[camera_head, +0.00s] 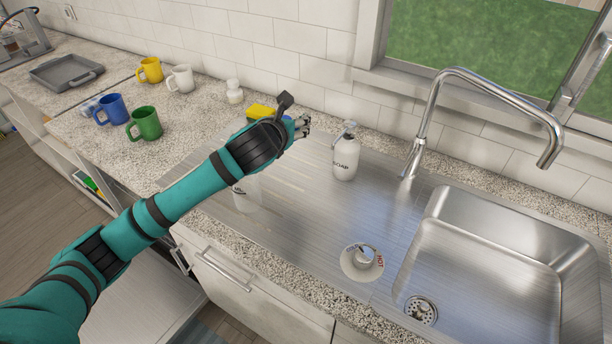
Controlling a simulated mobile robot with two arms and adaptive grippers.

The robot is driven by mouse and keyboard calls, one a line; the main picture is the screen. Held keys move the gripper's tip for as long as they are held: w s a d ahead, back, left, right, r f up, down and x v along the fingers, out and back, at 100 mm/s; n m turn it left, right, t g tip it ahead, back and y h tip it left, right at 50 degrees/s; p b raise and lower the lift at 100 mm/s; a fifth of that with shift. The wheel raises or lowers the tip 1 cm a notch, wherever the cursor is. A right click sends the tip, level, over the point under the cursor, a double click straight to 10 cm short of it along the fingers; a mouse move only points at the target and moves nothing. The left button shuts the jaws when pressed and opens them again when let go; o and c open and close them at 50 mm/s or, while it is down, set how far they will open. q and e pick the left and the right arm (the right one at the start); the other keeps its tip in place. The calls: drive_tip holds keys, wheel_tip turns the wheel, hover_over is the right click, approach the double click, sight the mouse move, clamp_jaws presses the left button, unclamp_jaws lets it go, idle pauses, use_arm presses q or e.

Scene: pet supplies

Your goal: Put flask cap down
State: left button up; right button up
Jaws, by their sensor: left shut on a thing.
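My left arm comes in from the lower left. My left gripper (303,125) is above the back of the steel drainboard, near the yellow sponge and left of the soap bottle. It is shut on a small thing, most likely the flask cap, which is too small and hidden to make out. A white cylindrical container (247,194), perhaps the flask, stands on the drainboard, partly hidden behind my forearm. My right gripper is not in view.
A soap bottle (345,157), a yellow sponge (262,112) and a small white jar (234,92) stand at the back. Blue (112,110), green (146,123), yellow (150,70) and white (181,79) mugs stand left. The middle drainboard is clear.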

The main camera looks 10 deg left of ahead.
use_arm(q)
wheel_tip(320, 180, down, 7)
drive_tip(key=a, duration=0.1)
hover_over(291, 186)
wheel_tip(291, 186, down, 5)
drive_tip(key=shift+f+p, duration=0.15)
drive_tip(key=shift+p, duration=0.2)
drive_tip(key=shift+f, duration=0.65)
wheel_tip(291, 186, down, 4)
drive_tip(key=shift+r, duration=0.15)
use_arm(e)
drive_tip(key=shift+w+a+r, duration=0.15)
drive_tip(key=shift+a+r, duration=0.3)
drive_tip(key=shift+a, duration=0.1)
